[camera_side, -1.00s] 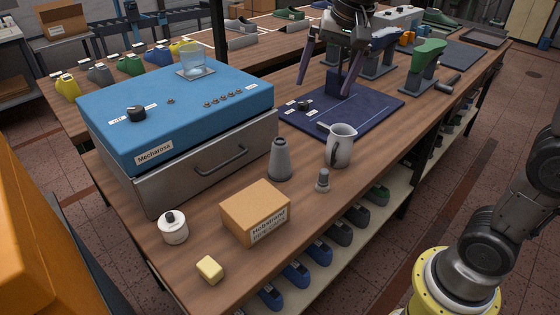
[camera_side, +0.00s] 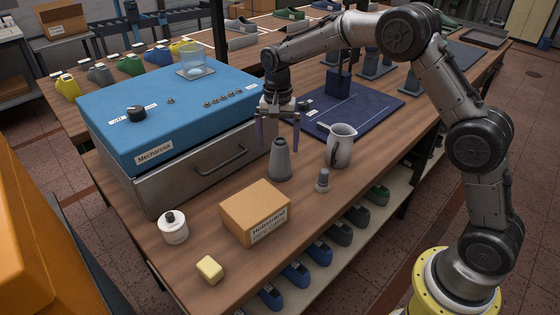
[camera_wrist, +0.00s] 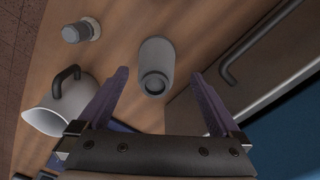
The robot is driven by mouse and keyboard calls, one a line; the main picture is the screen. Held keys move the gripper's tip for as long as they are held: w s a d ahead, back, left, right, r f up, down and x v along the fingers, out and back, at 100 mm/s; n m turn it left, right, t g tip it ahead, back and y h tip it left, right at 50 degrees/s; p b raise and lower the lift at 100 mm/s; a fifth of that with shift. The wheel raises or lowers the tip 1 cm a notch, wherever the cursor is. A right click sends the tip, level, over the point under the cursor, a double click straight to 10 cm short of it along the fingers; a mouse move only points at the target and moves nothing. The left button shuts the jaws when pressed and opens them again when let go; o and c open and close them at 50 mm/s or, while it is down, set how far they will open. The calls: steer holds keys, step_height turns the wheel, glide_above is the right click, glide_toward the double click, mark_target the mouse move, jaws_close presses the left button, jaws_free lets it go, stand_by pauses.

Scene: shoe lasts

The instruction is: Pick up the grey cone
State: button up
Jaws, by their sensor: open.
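The grey cone (camera_side: 280,160) stands upright on the wooden bench in front of the blue machine, its narrow end up. In the wrist view the cone (camera_wrist: 155,65) shows from above, centred between and just beyond the fingertips. My gripper (camera_side: 278,145) is open, with its purple fingers pointing down over the cone's top. It also shows in the wrist view (camera_wrist: 160,75), with clear gaps on both sides of the cone. I see no contact with the cone.
A metal jug (camera_side: 340,146) and a small grey-topped piece (camera_side: 323,181) stand right of the cone. A cardboard box (camera_side: 256,212) is in front. The blue machine (camera_side: 175,105) with its drawer handle (camera_side: 222,160) is close on the left. A navy mat (camera_side: 375,108) lies behind.

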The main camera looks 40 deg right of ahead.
mark_target(280, 162)
steer(key=shift+s+d+f, duration=0.1)
steer(key=shift+f, duration=1.8)
steer(key=shift+s+d+f, duration=0.1)
steer(key=shift+f, duration=1.75)
steer(key=c, duration=1.5)
steer(key=shift+r, duration=0.15)
